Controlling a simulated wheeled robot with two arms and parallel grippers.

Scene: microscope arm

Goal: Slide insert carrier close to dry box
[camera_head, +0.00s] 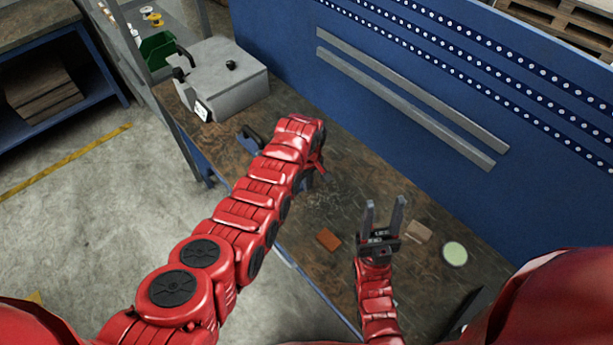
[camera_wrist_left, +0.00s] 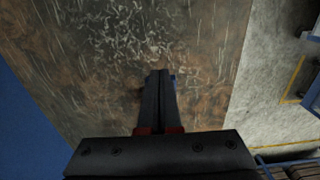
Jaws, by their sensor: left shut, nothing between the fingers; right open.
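The dry box is probably the grey box (camera_head: 235,95) with a black knob and a small white panel, at the far left end of the bench. A small dark blue object (camera_head: 250,138) lies in front of it, partly hidden by my left arm; it may be the insert carrier, but I cannot tell for sure. My left gripper is mostly hidden behind its wrist in the head view. In the left wrist view its fingers (camera_wrist_left: 161,75) are shut and empty above the bench, with a blue sliver (camera_wrist_left: 174,82) behind them. My right gripper (camera_head: 384,203) is open and empty.
Near my right gripper, an orange-brown block (camera_head: 328,239), a tan block (camera_head: 419,231) and a pale green disc (camera_head: 454,253) lie on the brown bench (camera_head: 345,185). A blue perforated panel (camera_head: 400,65) stands behind. A green bin (camera_head: 158,48) is beyond the grey box.

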